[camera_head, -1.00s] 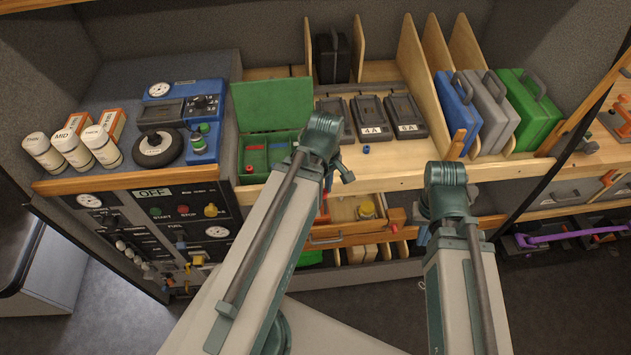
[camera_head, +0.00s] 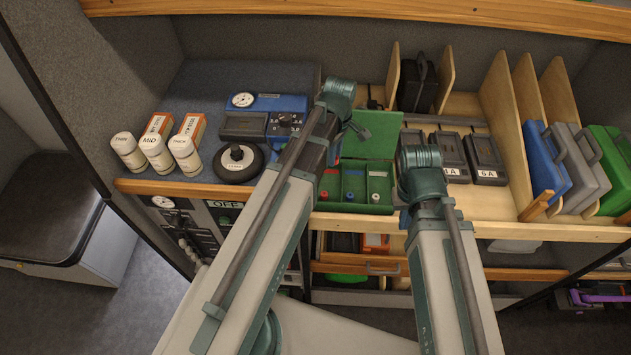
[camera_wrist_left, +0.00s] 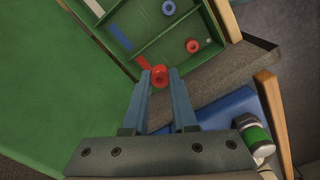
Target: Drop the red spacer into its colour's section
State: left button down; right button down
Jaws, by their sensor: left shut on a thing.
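In the left wrist view my left gripper (camera_wrist_left: 159,78) is shut on a red spacer (camera_wrist_left: 160,72), a small ring at the fingertips. Beyond it is the open green box (camera_wrist_left: 205,54), with sections marked by red, blue and white strips. A red spacer lies in the red-marked section and a blue spacer (camera_wrist_left: 168,8) in the blue-marked one. The held spacer appears near the edge of the red-marked section; its height is unclear. In the head view the box (camera_head: 370,208) stands on the shelf, partly behind my arms. My gripper fingers are hidden there.
Left of the box are a blue gauge unit (camera_head: 285,104), a black round device (camera_head: 237,165) and white jars (camera_head: 157,155). Black chargers (camera_head: 483,157) stand to the right. The raised green lid (camera_head: 372,137) is behind the sections.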

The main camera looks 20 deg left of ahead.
pick_arm(q)
jog(key=b, duration=0.6)
send_over(333, 183)
jog(key=shift+w+f, duration=0.1)
jog(key=shift+f, duration=3.05)
notch_tip(333, 183, down, 4)
jog(key=b, duration=0.4)
jog(key=shift+r, duration=0.15)
jog(key=c, duration=0.7)
grip_release()
